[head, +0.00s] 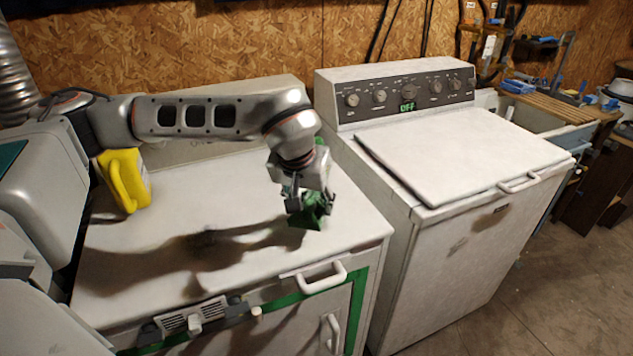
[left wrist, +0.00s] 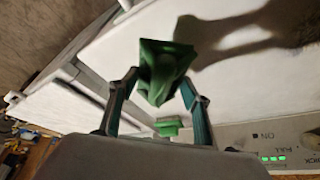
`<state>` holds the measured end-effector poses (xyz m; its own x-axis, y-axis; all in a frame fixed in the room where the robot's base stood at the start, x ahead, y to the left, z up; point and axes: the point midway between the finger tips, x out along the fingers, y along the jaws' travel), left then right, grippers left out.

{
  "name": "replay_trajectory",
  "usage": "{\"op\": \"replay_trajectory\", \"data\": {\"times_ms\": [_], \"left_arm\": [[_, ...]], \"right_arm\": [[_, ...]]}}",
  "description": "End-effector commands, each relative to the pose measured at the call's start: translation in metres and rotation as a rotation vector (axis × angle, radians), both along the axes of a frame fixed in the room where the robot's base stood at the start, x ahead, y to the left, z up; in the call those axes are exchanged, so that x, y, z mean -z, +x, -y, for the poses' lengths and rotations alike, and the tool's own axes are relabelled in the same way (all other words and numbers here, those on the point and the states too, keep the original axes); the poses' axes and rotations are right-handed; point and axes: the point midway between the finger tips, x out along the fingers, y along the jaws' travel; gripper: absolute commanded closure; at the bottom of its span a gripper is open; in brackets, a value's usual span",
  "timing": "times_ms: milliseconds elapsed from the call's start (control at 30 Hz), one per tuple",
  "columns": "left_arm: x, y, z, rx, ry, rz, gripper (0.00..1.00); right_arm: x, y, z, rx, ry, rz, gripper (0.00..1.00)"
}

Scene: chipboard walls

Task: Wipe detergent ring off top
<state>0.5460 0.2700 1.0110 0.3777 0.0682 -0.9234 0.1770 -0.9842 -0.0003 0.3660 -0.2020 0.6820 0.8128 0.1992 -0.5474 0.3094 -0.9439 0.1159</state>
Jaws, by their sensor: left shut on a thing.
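My left gripper (head: 308,197) is shut on a crumpled green cloth (head: 314,213), over the right part of the left machine's white top (head: 185,200). In the left wrist view the green cloth (left wrist: 163,70) sits between the two fingertips. I cannot tell whether the cloth touches the top. A faint dark smudge (head: 204,239) shows on the top, left of the gripper, within the arm's shadow; I cannot make out a clear ring. A yellow detergent jug (head: 126,180) stands at the top's left side. My right gripper is not in view.
A second white machine (head: 465,150) with a knob panel stands to the right across a narrow gap. A small green object (left wrist: 168,127) lies near the left machine's rear panel (left wrist: 270,140). The top's middle is clear.

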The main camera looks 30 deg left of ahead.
Motion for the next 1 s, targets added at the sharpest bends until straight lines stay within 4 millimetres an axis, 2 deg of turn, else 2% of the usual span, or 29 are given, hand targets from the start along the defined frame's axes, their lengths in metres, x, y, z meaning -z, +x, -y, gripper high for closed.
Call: {"op": "replay_trajectory", "data": {"times_ms": [100, 300, 867, 1000], "left_arm": [[-0.015, 0.002, 0.003, 0.0, 0.0, 0.001, 0.72], [-0.026, 0.004, 0.007, -0.002, 0.0, -0.001, 0.72], [-0.026, 0.004, 0.008, -0.001, -0.001, -0.001, 0.72], [-0.031, -0.014, 0.013, 0.046, 0.0, 0.005, 0.72]], "right_arm": [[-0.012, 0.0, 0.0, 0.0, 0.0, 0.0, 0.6], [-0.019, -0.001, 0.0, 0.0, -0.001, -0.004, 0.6], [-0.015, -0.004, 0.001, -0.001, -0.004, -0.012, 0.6], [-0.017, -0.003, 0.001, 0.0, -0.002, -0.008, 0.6]]}}
